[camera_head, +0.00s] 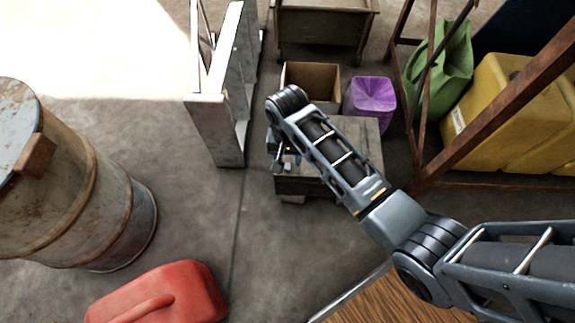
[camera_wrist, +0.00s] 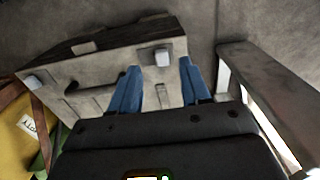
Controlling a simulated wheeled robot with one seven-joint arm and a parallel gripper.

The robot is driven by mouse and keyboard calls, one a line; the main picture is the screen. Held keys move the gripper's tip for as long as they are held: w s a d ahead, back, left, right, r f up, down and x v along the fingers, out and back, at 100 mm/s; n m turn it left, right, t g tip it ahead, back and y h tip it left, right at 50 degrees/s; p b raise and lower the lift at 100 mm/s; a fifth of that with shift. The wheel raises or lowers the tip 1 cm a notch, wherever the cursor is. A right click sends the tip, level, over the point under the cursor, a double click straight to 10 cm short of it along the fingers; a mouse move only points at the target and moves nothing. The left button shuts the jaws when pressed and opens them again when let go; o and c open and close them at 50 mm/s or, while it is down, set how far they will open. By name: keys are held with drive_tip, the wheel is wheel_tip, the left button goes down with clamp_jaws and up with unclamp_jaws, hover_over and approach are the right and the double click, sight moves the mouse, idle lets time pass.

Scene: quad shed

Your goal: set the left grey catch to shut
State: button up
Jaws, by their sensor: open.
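The grey wooden chest (camera_wrist: 130,45) fills the upper left of the wrist view; its top (camera_head: 365,140) shows beyond my arm in the head view. The wrist view is turned round against the head view. One pale grey catch (camera_wrist: 162,57), at the post side, is probably the left one; another (camera_wrist: 33,82) is at the opposite corner. My gripper (camera_wrist: 159,65) is open, its blue fingers on either side of the post-side catch. I cannot tell contact or that catch's setting. In the head view my gripper (camera_head: 284,157) is partly hidden by my wrist.
A metal post (camera_head: 220,110) stands close left of the chest. An open cardboard box (camera_head: 312,80) and a purple bin (camera_head: 370,97) are behind. A rusty rack with a yellow container (camera_head: 510,120) is at right.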

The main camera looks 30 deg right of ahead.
sight(287, 169)
wheel_tip(287, 169, down, 5)
drive_tip(key=shift+f+b, duration=0.2)
drive_tip(key=shift+b, duration=0.8)
drive_tip(key=shift+c, duration=0.4)
clamp_jaws()
